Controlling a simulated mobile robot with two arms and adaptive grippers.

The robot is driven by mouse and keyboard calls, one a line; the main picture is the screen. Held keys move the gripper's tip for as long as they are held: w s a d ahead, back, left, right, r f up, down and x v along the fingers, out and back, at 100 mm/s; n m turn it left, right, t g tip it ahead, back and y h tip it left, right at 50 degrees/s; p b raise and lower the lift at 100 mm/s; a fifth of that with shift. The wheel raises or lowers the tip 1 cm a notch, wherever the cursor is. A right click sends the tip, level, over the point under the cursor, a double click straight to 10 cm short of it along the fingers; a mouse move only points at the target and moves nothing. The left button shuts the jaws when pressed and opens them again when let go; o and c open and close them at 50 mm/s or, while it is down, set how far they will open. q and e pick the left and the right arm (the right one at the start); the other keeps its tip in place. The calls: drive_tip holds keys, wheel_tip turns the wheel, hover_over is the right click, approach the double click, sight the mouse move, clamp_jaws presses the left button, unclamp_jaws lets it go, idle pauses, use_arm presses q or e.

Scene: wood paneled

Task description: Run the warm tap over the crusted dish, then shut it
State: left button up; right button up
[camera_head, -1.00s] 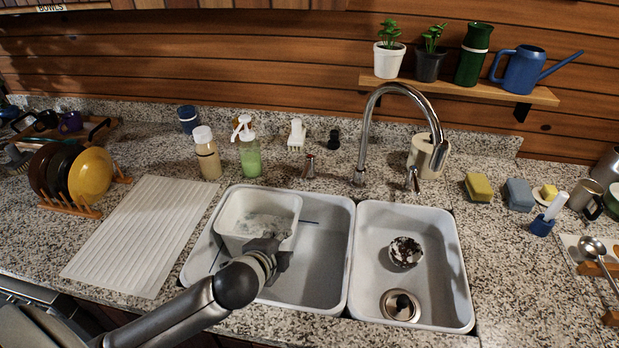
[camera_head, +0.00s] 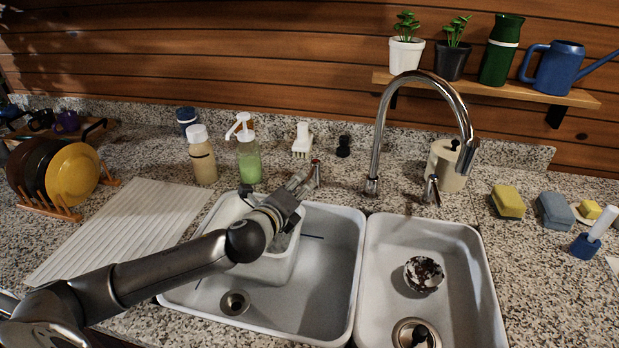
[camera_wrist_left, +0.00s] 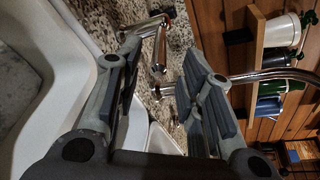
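The crusted dish (camera_head: 424,274), a small white bowl with dark crust, sits in the right basin (camera_head: 378,272). The chrome tap spout (camera_head: 378,150) arches over the right basin; I see no water running. The left tap handle (camera_head: 316,172) has a reddish cap; the right handle (camera_head: 432,189) stands beyond the right basin. My left gripper (camera_head: 302,181) is at the left handle. In the left wrist view its fingers (camera_wrist_left: 164,85) are apart, with the chrome lever (camera_wrist_left: 159,52) ahead between them; contact cannot be told. My right gripper is out of view.
A grey-white tub (camera_head: 283,262) stands in the left basin (camera_head: 335,270) under my left arm. A green soap pump (camera_head: 249,163) and a beige bottle (camera_head: 203,162) stand behind it. A ribbed drainboard (camera_head: 125,228) lies left. Sponges (camera_head: 508,201) lie right of the tap.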

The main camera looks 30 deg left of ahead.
sight(309, 176)
use_arm(q)
drive_tip(key=shift+p+x, duration=0.35)
drive_tip(key=shift+x, duration=3.25)
clamp_jaws()
